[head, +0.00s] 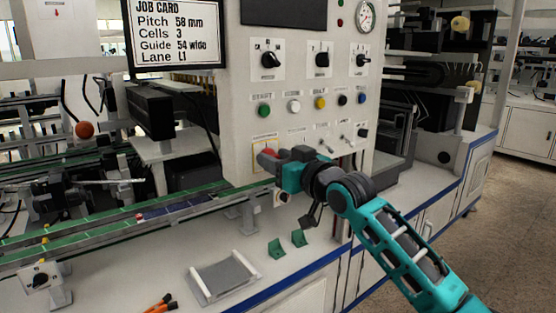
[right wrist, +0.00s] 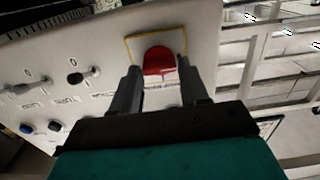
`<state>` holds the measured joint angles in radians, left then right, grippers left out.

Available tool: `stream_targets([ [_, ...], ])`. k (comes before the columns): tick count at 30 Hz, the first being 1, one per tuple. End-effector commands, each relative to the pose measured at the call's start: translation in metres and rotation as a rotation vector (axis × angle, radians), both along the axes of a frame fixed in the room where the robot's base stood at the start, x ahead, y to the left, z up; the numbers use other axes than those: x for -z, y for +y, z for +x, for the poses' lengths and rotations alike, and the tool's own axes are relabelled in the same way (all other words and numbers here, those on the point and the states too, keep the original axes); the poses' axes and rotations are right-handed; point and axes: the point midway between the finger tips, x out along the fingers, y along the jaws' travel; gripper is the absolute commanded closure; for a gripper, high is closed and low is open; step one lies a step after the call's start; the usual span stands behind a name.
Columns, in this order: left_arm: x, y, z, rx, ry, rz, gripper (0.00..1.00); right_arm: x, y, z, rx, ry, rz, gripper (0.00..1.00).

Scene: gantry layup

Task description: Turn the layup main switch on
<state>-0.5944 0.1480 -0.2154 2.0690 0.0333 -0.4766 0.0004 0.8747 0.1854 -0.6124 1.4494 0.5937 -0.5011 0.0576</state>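The main switch appears to be the red knob on a yellow-bordered plate, low on the left of the white control panel (head: 238,95). In the head view the red knob (head: 269,153) is partly covered by my right gripper (head: 277,161), which reaches in from the right. In the right wrist view the red knob (right wrist: 159,62) shows between the two fingers of my right gripper (right wrist: 159,70). The fingers are apart, one on each side of the knob, with gaps visible; I cannot tell whether they touch it. My left gripper is not in view.
Black rotary selectors (head: 320,59) and a row of coloured buttons (head: 293,106) sit above the gripper. Small toggles (head: 344,137) are to its right. A green conveyor (head: 140,208) runs left of the panel. A grey tray (head: 222,276) and green brackets (head: 277,249) lie on the bench below.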

Motion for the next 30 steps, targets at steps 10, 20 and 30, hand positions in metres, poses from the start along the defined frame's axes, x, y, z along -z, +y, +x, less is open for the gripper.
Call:
stream_targets([
  [10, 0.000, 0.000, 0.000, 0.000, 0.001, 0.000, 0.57, 0.000, 0.000, 0.000, 0.000, 0.000, 0.000, 0.90],
  [20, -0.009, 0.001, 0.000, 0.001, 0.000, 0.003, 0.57, -0.002, 0.000, 0.000, 0.000, 0.029, 0.040, 0.90],
  [30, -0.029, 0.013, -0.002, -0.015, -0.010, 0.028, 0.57, -0.005, 0.000, 0.000, 0.000, 0.171, 0.230, 0.90],
])
